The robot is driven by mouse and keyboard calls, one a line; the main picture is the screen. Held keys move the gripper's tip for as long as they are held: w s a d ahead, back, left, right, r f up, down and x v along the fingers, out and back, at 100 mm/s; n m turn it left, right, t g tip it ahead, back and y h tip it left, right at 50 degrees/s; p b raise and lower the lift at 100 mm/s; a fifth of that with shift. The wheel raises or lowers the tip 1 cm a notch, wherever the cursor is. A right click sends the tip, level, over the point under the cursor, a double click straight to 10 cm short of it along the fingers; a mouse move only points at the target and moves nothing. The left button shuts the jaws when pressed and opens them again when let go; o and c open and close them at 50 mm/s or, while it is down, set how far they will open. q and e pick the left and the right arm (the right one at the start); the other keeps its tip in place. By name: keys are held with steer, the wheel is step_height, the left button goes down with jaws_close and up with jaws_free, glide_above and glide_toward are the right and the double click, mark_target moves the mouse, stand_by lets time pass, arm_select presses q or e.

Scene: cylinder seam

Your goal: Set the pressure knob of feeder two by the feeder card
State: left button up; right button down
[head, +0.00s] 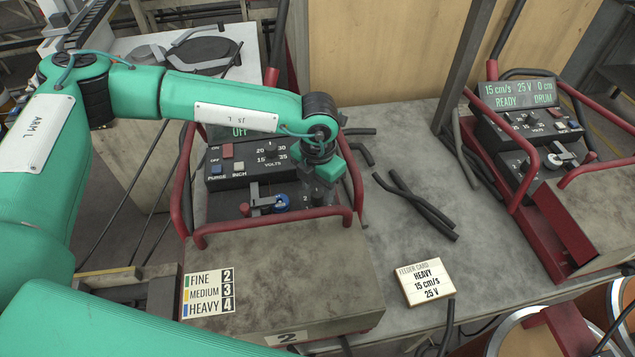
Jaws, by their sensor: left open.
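Feeder two (350,285), marked "2" on its front, stands at the middle left in a red tube frame. My left gripper (319,190) is open and points down over the right part of its lower panel, just right of a lever mechanism with a blue roller (281,202). The gripper covers the spot where the pressure knob may be; a small "2" shows beside it, but the setting cannot be read. The feeder card (425,281) lies on the bench and reads HEAVY, 15 cm/s, 25 V. A chart (209,292) on the feeder's lid reads FINE 2, MEDIUM 3, HEAVY 4.
The upper panel has a volts dial (270,150) and a display (239,132) reading OFF. Black rods (415,205) lie on the bench. A second machine at right has a display (521,94) reading 15 cm/s, 25 V, 0 cm, READY, DRUM. Red tube rails flank feeder two.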

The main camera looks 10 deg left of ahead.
arm_select(q)
steer(key=shift+a+f, duration=0.1)
steer(key=shift+f, duration=0.5)
arm_select(e)
steer(key=shift+a+r, duration=0.2)
steer(key=shift+a, duration=0.2)
steer(key=shift+s+d, duration=0.1)
arm_select(q)
steer(key=c, duration=1)
arm_select(e)
steer(key=shift+s+d+f, duration=0.1)
steer(key=shift+d, duration=0.4)
